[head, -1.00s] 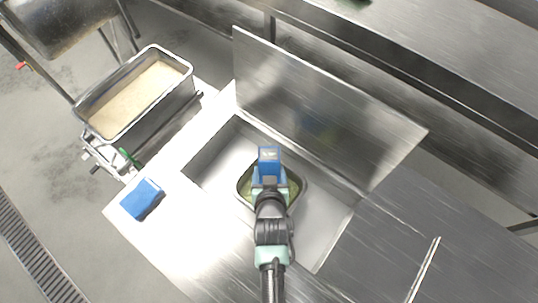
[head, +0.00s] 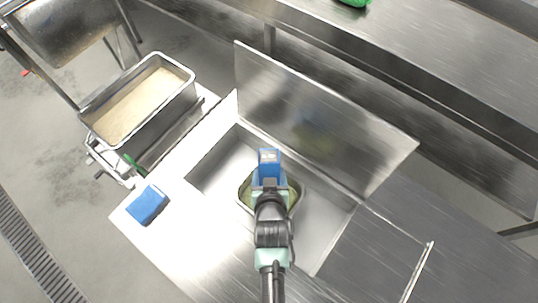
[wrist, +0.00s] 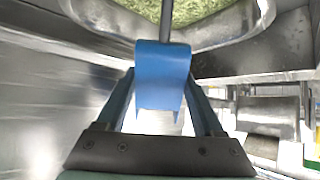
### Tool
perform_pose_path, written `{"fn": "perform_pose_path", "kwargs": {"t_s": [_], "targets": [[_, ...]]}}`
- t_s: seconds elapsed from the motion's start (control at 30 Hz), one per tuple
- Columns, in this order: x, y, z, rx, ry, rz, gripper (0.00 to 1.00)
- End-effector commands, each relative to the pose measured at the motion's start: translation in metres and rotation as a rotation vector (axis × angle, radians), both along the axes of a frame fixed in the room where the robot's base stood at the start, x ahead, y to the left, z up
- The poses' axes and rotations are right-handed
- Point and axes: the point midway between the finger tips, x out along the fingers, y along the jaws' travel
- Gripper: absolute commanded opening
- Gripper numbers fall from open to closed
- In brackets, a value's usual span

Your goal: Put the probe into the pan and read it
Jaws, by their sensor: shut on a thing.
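My gripper (wrist: 160,112) is shut on the blue probe (wrist: 163,75), which also shows in the head view (head: 269,158). The probe's thin grey rod (wrist: 166,22) points away from the jaws, over the green grainy contents of a metal container (wrist: 230,38). Its tip is outside the wrist picture, so I cannot tell whether it touches the contents. In the head view this container (head: 296,203) sits in the sink basin, partly hidden under my arm. A deep metal pan (head: 103,139) with pale, rice-like contents stands at the left, apart from my gripper.
The sink basin (head: 217,168) has a tall metal splashback (head: 325,122) behind it. A blue block (head: 147,204) lies on the counter's left part. A thin metal rod (head: 417,270) lies at the right. A steel table (head: 430,65) runs along the back, with a green object (head: 355,2).

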Motion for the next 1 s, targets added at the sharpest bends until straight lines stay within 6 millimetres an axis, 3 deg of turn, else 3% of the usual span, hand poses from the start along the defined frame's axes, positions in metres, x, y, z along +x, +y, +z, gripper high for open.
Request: {"fn": "perform_pose_path", "kwargs": {"t_s": [0.03,0.73,1.0], "targets": [[0.000,0.000,0.011,0.000,-0.001,0.000,0.14],[0.000,0.000,0.080,0.000,-0.001,0.000,0.14],[0.000,0.000,0.086,0.000,0.000,0.000,0.14]]}}
